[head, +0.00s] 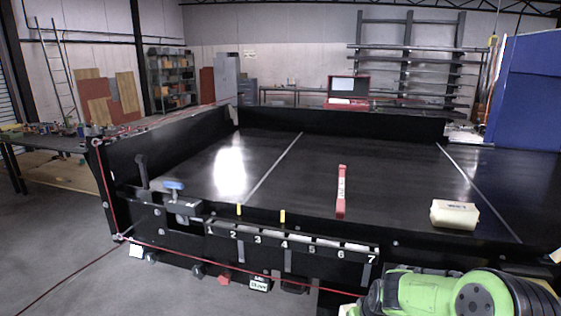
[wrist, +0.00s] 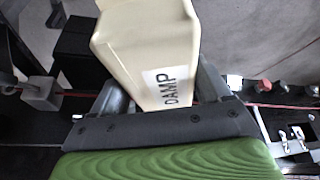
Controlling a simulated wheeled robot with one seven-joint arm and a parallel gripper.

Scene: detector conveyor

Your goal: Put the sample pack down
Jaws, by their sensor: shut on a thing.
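A cream pack (wrist: 145,45) with a white label reading "DAMP" is between the fingers of my gripper (wrist: 160,88) in the wrist view. The gripper is shut on it, with a grey finger on each side. The pack's lower end is hidden behind the dark pad of my gripper. In the head view my gripper does not show; only a green and grey part of my arm is at the lower right. Another cream block (head: 455,214) with a small label lies on the black conveyor bed (head: 330,160), at its right front.
A red bar (head: 341,190) lies on the bed near the front edge. A row of numbered slots (head: 290,240) runs along the front, with two yellow tabs. A red cord (head: 240,265) stretches below. The bed's middle is largely clear.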

